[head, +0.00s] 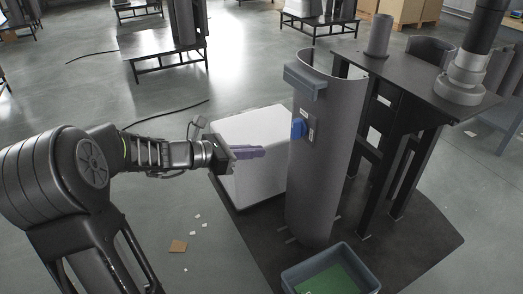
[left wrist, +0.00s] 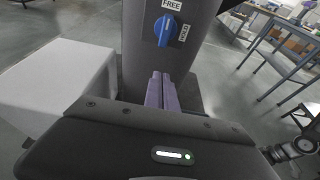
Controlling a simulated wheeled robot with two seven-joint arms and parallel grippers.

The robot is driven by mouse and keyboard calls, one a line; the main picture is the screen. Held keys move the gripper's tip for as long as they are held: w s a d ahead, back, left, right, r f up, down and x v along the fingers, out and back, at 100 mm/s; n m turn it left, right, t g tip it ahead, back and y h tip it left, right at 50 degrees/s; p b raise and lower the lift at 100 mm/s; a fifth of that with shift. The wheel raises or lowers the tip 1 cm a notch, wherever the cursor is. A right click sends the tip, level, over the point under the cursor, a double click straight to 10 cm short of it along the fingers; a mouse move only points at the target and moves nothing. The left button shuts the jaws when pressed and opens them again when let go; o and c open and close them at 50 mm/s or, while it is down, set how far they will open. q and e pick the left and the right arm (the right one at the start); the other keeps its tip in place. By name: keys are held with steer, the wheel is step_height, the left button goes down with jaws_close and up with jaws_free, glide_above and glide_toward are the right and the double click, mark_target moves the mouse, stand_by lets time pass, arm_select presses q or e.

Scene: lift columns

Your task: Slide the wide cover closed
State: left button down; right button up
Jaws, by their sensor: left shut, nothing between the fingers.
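The wide cover (head: 325,165) looks to be the tall grey curved shell standing upright in the head view. A grey handle bar (head: 305,83) juts from its upper left. Below the bar is a blue knob (head: 298,129) on a dark plate. My left gripper (head: 262,152), with purple fingers, is shut and empty, left of the shell and a little below knob height. The fingers (left wrist: 160,76) point at the shell.
A white box (head: 255,175) stands behind and below my left gripper. A grey bin with a green bottom (head: 330,280) sits before the shell. A black stand (head: 420,75) with posts rises at right. Paper scraps (head: 178,246) lie on the floor at left.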

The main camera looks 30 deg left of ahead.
arm_select(q)
steer(key=b, duration=0.2)
glide_toward(303, 145)
step_height(303, 145, down, 2)
steer(key=w, duration=0.2)
steer(key=w+d, duration=0.2)
steer(key=w, duration=0.1)
steer(key=shift+w+d+f+b, duration=0.1)
steer(key=shift+w+d+b, duration=0.05)
steer(key=shift+d+b, duration=0.25)
steer(key=shift+w, duration=0.1)
steer(key=w+d+p, duration=0.1)
steer(key=w+d, duration=0.5)
steer(key=w, duration=0.4)
steer(key=shift+w+d+r+p, duration=0.2)
steer(key=shift+w+r+p, duration=0.05)
steer(key=shift+w+p, duration=0.15)
steer(key=shift+r, duration=0.1)
steer(key=shift+s, duration=0.1)
